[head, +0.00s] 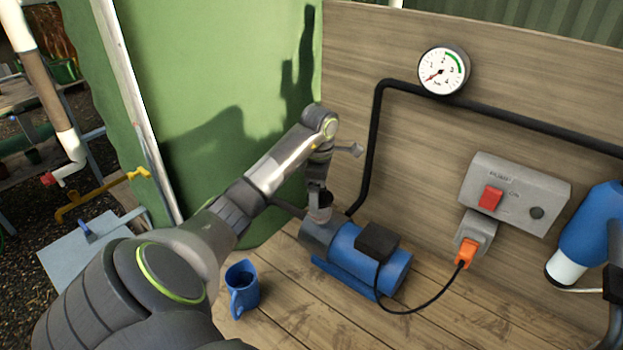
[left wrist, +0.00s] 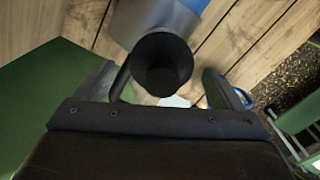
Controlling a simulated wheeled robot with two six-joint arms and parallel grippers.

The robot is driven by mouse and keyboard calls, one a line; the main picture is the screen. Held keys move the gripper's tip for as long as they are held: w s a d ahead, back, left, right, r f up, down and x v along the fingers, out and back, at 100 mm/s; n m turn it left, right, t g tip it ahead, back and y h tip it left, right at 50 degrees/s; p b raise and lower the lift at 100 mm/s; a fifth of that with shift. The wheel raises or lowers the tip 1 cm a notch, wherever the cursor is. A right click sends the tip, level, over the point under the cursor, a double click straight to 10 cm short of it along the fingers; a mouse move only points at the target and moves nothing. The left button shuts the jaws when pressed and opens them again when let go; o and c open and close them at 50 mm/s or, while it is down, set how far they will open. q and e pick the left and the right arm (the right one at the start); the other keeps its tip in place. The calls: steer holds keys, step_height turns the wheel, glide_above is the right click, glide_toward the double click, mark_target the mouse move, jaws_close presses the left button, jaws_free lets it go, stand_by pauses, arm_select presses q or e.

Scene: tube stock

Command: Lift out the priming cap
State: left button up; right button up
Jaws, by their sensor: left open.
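The blue and grey pump (head: 362,258) lies on the wooden bench. A dark, round, cup-like neck (head: 319,207) stands up from its grey left end. In the left wrist view this neck (left wrist: 162,65) shows from above as a dark round mouth. I cannot tell whether the priming cap sits inside it. My left gripper (head: 318,188) is right over the neck, pointing down. In the left wrist view my left gripper (left wrist: 158,85) is open, with one finger on each side of the neck and visible gaps. My right gripper is not in view.
A blue jug (head: 242,288) stands on the bench left of the pump. A black pipe (head: 372,150) rises behind it to a gauge (head: 443,70). A switch box (head: 514,193) and an orange plug (head: 466,253) are on the board.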

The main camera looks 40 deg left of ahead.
arm_select(q)
steer(key=shift+w+d, duration=0.15)
steer(key=shift+d, duration=0.05)
steer(key=shift+d+r, duration=0.1)
steer(key=shift+c, duration=0.7)
steer(key=c, duration=0.9)
steer(key=shift+c, duration=0.2)
steer(key=shift+r, duration=0.1)
